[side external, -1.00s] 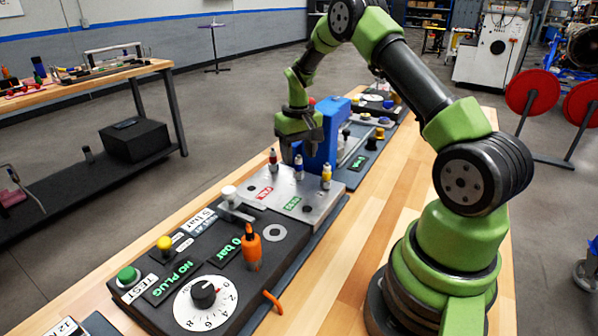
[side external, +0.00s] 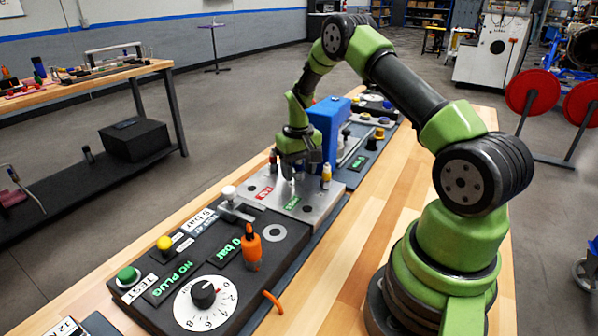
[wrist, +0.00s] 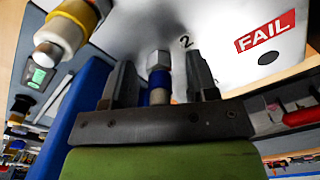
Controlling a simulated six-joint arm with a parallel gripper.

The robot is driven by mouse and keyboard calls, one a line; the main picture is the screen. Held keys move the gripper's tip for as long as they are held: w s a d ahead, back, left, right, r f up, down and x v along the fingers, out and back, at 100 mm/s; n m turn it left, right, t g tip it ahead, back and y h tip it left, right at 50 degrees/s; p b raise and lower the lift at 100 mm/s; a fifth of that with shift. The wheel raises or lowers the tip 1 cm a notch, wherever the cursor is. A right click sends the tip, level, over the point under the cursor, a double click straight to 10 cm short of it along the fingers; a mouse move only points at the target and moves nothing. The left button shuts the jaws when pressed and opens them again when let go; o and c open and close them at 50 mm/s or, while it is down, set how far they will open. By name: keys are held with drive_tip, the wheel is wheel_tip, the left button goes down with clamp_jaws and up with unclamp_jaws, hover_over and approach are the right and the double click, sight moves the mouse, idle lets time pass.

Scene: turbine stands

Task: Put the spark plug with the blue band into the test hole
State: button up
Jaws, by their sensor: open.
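The spark plug with the blue band (wrist: 158,92) stands upright in the metal plate (side external: 304,205), between my open fingers in the wrist view, with its metal top towards the camera. I cannot tell whether a finger touches it. In the side view my gripper (side external: 292,174) is low over the plate and hides most of this plug; the gripper also shows in the wrist view (wrist: 162,80). A white ring with a dark centre, which looks like the test hole (side external: 274,232), is on the black test unit (side external: 225,262) and is empty.
A red-banded plug (side external: 273,160) and a yellow-banded plug (side external: 326,176) stand close on either side of my gripper. A blue block (side external: 330,125) rises just behind it.

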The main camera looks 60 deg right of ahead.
clamp_jaws()
drive_tip(key=shift+r, duration=0.6)
drive_tip(key=shift+r, duration=2)
drive_tip(key=s+a+r+n, duration=0.2)
drive_tip(key=s+a, duration=0.1)
drive_tip(key=a, duration=0.7)
drive_tip(key=s+a+r+n, duration=0.2)
drive_tip(key=s+a+n, duration=0.1)
drive_tip(key=a, duration=0.6)
drive_tip(key=shift+m, duration=0.3)
drive_tip(key=shift+f, duration=2.4)
